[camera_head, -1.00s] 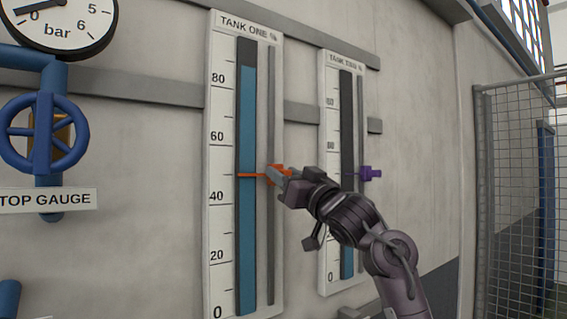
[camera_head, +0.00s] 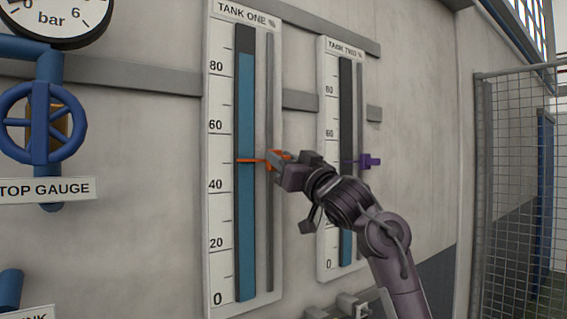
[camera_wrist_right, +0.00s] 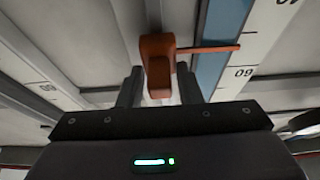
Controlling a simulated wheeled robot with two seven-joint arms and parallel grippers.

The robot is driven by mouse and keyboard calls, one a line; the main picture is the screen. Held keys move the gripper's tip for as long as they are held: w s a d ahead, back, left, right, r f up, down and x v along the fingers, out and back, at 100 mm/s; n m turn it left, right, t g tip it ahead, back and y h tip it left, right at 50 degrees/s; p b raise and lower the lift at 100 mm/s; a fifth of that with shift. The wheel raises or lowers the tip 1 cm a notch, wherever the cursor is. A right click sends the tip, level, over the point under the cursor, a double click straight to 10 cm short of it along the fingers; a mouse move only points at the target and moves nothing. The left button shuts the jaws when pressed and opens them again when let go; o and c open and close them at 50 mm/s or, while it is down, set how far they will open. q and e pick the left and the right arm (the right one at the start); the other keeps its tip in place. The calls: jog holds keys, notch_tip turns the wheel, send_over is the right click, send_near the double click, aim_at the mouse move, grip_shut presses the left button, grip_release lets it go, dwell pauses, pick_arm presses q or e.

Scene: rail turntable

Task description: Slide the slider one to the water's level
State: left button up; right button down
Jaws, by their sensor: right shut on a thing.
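Slider one is an orange pointer with a block handle (camera_head: 250,160) on the TANK ONE gauge (camera_head: 216,235). The blue water column (camera_head: 246,110) in tank one reaches up to about 85, well above the pointer. The slider's grey rail (camera_head: 270,90) runs along the right of the column. My left gripper is out of view.
To the right is the TANK TWO gauge (camera_head: 330,70) with a purple slider (camera_head: 369,161), partly behind my right arm. A blue valve wheel (camera_head: 42,122) and a pressure dial (camera_head: 50,15) are on the left. A mesh fence (camera_head: 515,200) stands at right.

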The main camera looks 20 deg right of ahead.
notch_tip(320, 180, up, 23)
jog(key=shift+f, duration=0.1)
dwell(0.4)
dwell(0.4)
jog(key=c, duration=1.3)
grip_release()
